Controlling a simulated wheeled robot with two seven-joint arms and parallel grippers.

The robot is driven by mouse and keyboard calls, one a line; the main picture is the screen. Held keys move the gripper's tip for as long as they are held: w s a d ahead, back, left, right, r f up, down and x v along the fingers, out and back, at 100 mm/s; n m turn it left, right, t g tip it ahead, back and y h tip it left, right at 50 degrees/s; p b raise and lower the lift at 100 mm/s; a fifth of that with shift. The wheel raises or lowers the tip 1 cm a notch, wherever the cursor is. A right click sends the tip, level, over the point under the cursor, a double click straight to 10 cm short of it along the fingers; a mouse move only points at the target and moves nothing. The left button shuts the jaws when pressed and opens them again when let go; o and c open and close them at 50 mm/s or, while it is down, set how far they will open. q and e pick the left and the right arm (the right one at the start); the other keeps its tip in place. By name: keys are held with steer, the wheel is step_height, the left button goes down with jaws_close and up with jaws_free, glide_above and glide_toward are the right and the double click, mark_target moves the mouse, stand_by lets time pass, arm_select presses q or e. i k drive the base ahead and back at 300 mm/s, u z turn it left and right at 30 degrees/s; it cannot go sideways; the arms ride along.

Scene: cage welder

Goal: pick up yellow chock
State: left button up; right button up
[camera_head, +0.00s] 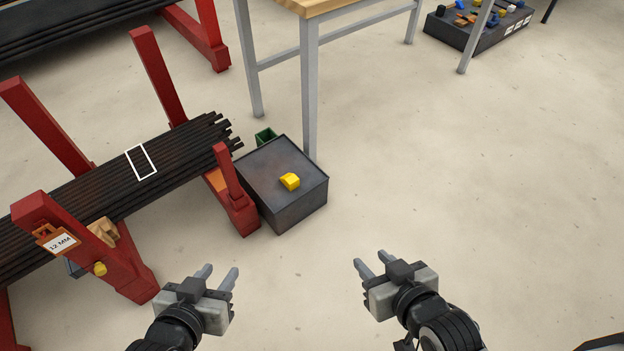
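A small yellow chock (290,181) lies on top of a dark grey metal box (290,207) that stands on the floor. A second, smaller yellow piece (100,269) shows at the foot of the red rack at the left. My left gripper (219,275) is open and empty, below and to the left of the dark box in the picture. My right gripper (371,263) is open and empty, below and to the right of the box. Both are apart from the chock.
A red rack (125,262) holding dark bars (100,185) stands left of the box, with a "12 MM" tag (58,243). A green container (265,137) and a table leg (310,95) are close behind the box. A low tray (452,34) of small parts is far right.

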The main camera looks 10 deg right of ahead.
mark_target(291, 181)
steer(key=z, duration=1.85)
steer(key=i, duration=1.85)
steer(key=u, duration=3.5)
